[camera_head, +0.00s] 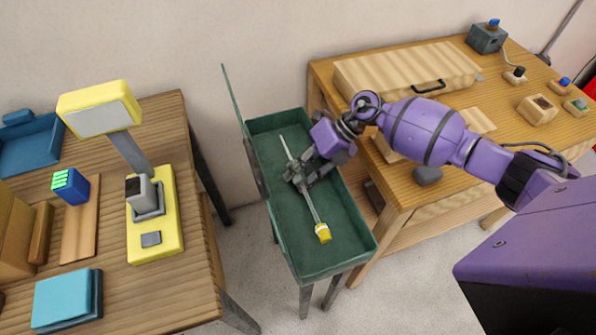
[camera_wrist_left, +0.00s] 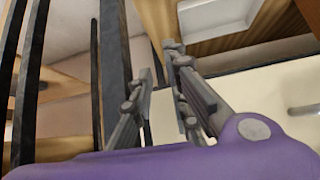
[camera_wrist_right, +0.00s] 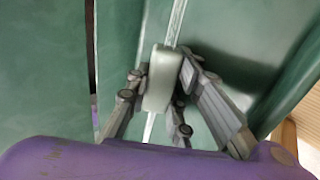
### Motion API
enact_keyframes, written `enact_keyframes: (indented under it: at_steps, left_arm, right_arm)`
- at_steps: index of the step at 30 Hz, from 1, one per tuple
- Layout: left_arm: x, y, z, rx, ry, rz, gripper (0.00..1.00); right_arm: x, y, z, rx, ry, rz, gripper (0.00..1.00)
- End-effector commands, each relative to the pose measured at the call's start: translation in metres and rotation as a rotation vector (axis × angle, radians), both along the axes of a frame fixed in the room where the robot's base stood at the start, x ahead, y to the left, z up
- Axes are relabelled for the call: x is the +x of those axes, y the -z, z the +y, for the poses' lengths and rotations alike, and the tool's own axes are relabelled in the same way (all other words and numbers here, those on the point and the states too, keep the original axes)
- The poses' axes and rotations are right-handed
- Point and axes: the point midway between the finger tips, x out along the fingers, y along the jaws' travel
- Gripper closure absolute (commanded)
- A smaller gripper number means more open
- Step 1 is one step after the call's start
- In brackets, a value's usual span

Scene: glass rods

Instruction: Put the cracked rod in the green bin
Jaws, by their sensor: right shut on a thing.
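A thin pale rod (camera_head: 312,206) with a yellow end cap (camera_head: 323,233) is within the green bin (camera_head: 350,247), seen from above. My right gripper (camera_head: 299,172) reaches into the bin and is shut on the rod at a pale grey sleeve (camera_wrist_right: 161,78) along its length. The rod runs up past the fingertips in the right wrist view (camera_wrist_right: 176,22). I cannot make out a crack, nor whether the rod touches the bin floor. My left gripper (camera_wrist_left: 160,78) shows only in its wrist view, empty, with a narrow gap between its fingers.
The bin's raised green lid (camera_head: 236,105) stands along its left side. A wooden table (camera_head: 185,285) at the left carries a yellow lamp-like device (camera_head: 155,225) and a blue tray (camera_head: 35,147). A wooden bench (camera_head: 420,205) at the right holds a wooden case (camera_head: 400,75) and several small blocks.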

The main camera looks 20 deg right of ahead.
Motion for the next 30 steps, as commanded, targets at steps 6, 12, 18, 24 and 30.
enact_keyframes:
  at_steps: [6,12,18,24,30]
  left_arm:
    - [0.0017,-0.0009,-0.0006,-0.001,0.001,-0.003,0.85]
    - [0.0007,0.0003,-0.0007,-0.001,0.001,0.000,0.85]
    - [0.0008,0.0001,-0.0008,-0.001,0.001,0.000,0.85]
    - [0.0006,0.0000,-0.0010,-0.002,0.001,0.000,0.85]
    - [-0.0020,0.0016,-0.0019,-0.004,0.001,0.008,0.85]
  right_arm:
    - [-0.0048,0.0028,-0.0005,-0.003,-0.004,0.013,1.00]
    - [-0.0032,0.0004,-0.0005,-0.002,-0.002,0.009,1.00]
    - [-0.0016,-0.0017,-0.0003,0.000,-0.002,0.005,1.00]
    - [-0.0007,-0.0030,-0.0001,0.001,-0.001,0.003,1.00]
    - [-0.0004,-0.0035,-0.0001,0.001,-0.001,0.001,1.00]
